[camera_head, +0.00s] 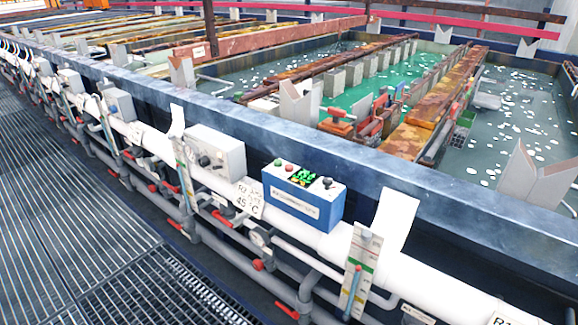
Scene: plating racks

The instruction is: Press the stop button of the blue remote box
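The blue remote box (303,205) sits on the white pipe along the tank's near side, right of the picture's middle. Its top is light grey and its front carries a white label too small to read with certainty. On its top are a small green button (278,162), a red button (289,167), a lit green display (303,176) and a black knob (327,182) at the right. I cannot read which button is marked stop. Neither of my grippers is in view, and nothing touches the box.
A grey box (216,152) with a black knob stands left of the blue one. A white tag (397,220) and a gauge strip (360,270) stand to the right. Pipes with red valve handles run below. The grating walkway (90,240) is clear. Liquid-filled tanks lie behind the dark rim (440,197).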

